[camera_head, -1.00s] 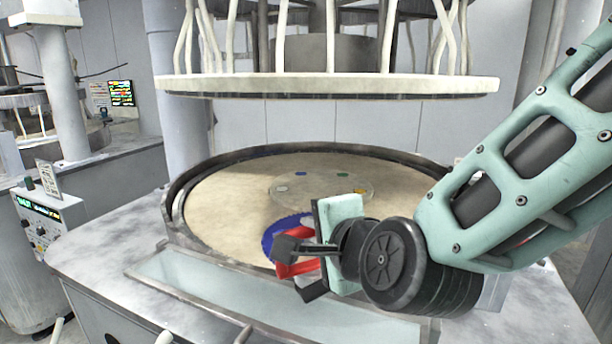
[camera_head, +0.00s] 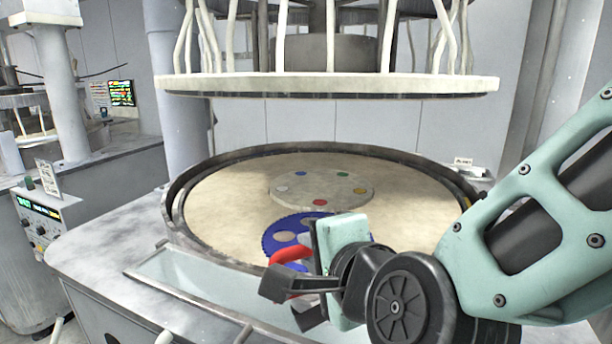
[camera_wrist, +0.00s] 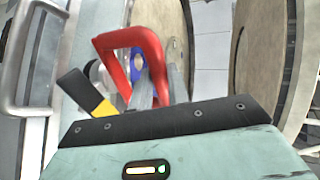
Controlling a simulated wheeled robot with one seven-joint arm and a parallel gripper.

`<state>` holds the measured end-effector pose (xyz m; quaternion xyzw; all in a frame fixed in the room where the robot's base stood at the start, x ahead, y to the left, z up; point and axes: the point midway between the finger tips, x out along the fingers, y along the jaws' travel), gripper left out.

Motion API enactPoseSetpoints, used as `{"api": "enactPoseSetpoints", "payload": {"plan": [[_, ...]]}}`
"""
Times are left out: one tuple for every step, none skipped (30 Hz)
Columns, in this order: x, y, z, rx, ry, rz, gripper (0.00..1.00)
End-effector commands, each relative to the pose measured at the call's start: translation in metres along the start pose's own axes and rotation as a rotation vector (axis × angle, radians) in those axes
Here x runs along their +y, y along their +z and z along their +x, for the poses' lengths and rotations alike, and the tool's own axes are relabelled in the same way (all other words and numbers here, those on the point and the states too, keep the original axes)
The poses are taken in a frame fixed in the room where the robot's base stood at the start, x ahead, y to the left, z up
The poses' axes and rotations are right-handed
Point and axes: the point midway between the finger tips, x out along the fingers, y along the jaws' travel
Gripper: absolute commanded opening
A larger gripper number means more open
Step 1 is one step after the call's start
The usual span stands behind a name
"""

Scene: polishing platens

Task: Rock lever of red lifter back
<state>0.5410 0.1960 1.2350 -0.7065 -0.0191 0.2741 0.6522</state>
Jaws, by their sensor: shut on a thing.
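The red lifter (camera_head: 289,254) shows as a red loop at the front rim of the polishing platen (camera_head: 225,200). In the wrist view the red loop (camera_wrist: 148,38) stands above and between the fingers. My gripper (camera_head: 292,300) is shut on the red lifter, with its dark fingers pointing left in the head view. A lever apart from the red loop cannot be made out. The lifter's lower part is hidden by my gripper. A blue toothed carrier (camera_head: 275,238) with round openings lies on the platen just behind, partly hidden by my gripper.
A round hub plate (camera_head: 320,189) with several coloured dots sits mid-platen. The upper platen (camera_head: 330,84) hangs above with clear space between. A raised dark rim (camera_head: 180,185) surrounds the platen. A pale trough (camera_head: 190,280) runs along the front.

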Motion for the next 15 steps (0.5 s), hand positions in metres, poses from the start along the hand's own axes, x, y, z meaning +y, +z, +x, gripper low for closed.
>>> {"api": "enactPoseSetpoints", "payload": {"plan": [[-0.002, 0.002, -0.003, -0.002, -0.006, -0.001, 0.00], [-0.001, 0.003, -0.004, -0.002, -0.006, -0.001, 0.00], [0.000, 0.004, -0.005, -0.002, -0.006, 0.000, 0.00], [0.000, 0.005, -0.006, -0.002, -0.006, 0.000, 0.00], [0.001, 0.005, -0.008, -0.002, -0.006, 0.000, 0.00], [0.001, 0.006, -0.009, -0.002, -0.006, 0.000, 0.00], [0.002, 0.007, -0.010, -0.002, -0.006, -0.001, 0.00], [0.002, 0.007, -0.011, -0.002, -0.006, -0.001, 0.00], [0.002, 0.008, -0.012, -0.001, -0.006, -0.001, 0.00], [0.003, 0.008, -0.013, -0.001, -0.006, 0.000, 0.00], [0.003, 0.008, -0.014, 0.000, -0.006, 0.000, 0.00], [0.003, 0.009, -0.014, 0.000, -0.006, 0.000, 0.00], [0.003, 0.009, -0.015, 0.000, -0.006, 0.000, 0.00], [0.004, 0.009, -0.015, 0.000, -0.006, 0.000, 0.00], [0.004, 0.009, -0.015, 0.000, -0.006, -0.001, 0.00]]}}
